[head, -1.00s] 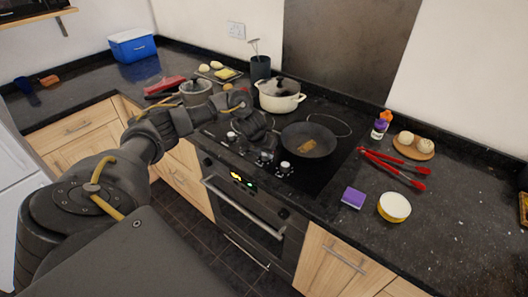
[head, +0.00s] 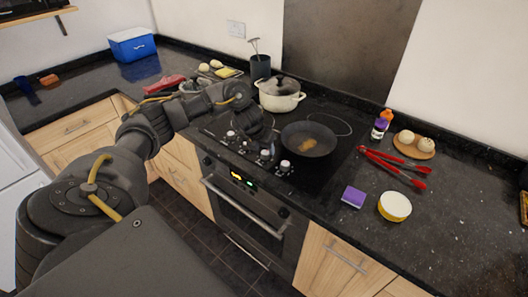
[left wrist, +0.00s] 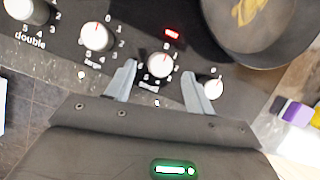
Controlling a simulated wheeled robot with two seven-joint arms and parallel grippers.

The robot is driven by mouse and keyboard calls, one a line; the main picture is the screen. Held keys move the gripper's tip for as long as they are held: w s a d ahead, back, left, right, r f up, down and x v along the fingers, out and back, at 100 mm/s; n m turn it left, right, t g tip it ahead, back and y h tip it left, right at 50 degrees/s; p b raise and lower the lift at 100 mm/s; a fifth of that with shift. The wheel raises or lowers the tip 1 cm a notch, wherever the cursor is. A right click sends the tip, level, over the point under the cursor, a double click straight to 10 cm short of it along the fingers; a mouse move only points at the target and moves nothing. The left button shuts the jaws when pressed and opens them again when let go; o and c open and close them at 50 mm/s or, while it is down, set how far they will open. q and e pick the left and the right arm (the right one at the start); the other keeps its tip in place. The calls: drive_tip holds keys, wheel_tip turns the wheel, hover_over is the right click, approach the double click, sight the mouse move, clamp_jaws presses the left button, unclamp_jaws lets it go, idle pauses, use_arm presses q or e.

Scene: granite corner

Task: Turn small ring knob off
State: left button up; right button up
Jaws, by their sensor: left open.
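The cooker's front panel carries a row of white knobs. In the left wrist view one knob (left wrist: 160,65) sits between my left gripper's fingers, with a red light lit just above it; the small label beneath it is too blurred to read. My left gripper (left wrist: 159,70) is open, a finger on either side of that knob, and I cannot tell if either touches it. In the head view my left gripper (head: 256,140) is over the front of the hob, and this knob (head: 265,155) shows just below it. My right gripper is out of view.
Neighbouring knobs flank it: one marked large (left wrist: 97,35), one marked double (left wrist: 25,8), and another (left wrist: 213,88) to the right. A frying pan (head: 308,139) with food and a lidded cream pot (head: 280,95) stand on the hob. Red tongs (head: 395,168) and a purple sponge (head: 353,197) lie to the right.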

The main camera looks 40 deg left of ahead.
use_arm(q)
drive_tip(key=p+v, duration=0.1)
drive_tip(key=v, duration=0.6)
drive_tip(key=shift+r, duration=0.35)
drive_tip(key=shift+s, duration=0.2)
